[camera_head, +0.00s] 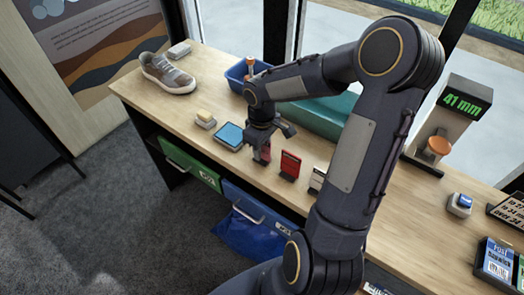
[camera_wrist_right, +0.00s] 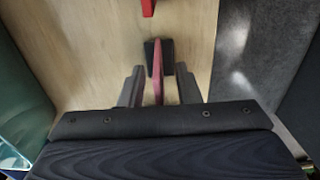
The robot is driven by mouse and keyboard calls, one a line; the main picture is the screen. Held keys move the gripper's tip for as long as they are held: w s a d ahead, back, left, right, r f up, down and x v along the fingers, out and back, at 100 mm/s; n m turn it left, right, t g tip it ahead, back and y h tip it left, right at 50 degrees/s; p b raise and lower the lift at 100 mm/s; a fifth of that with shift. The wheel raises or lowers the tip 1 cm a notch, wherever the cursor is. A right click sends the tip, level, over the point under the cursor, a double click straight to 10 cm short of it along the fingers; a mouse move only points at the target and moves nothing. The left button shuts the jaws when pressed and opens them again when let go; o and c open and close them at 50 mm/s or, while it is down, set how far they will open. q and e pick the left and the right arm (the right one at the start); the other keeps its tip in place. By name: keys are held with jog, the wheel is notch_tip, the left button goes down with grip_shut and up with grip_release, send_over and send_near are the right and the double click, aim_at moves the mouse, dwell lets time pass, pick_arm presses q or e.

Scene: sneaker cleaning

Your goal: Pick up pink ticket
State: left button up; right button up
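The pink ticket (camera_head: 265,154) stands upright near the front edge of the wooden counter. In the right wrist view the ticket (camera_wrist_right: 157,74) shows edge-on, in a small black stand (camera_wrist_right: 167,52). My right gripper (camera_head: 265,143) points down at the ticket in the head view. In the wrist view my right gripper (camera_wrist_right: 159,86) is open, one finger on each side of the ticket, with gaps visible on both sides. The gripper partly hides the ticket in the head view. My left gripper is not in view.
A red card (camera_head: 290,165) in a black stand and a white card (camera_head: 317,180) stand close to the right. A blue-topped pad (camera_head: 229,136) lies to the left. A blue bin (camera_head: 237,76), a teal tray (camera_head: 325,117) and a sneaker (camera_head: 167,74) are farther back.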

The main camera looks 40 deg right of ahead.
jog(key=shift+f, duration=0.6)
grip_shut()
jog(key=shift+r, duration=0.1)
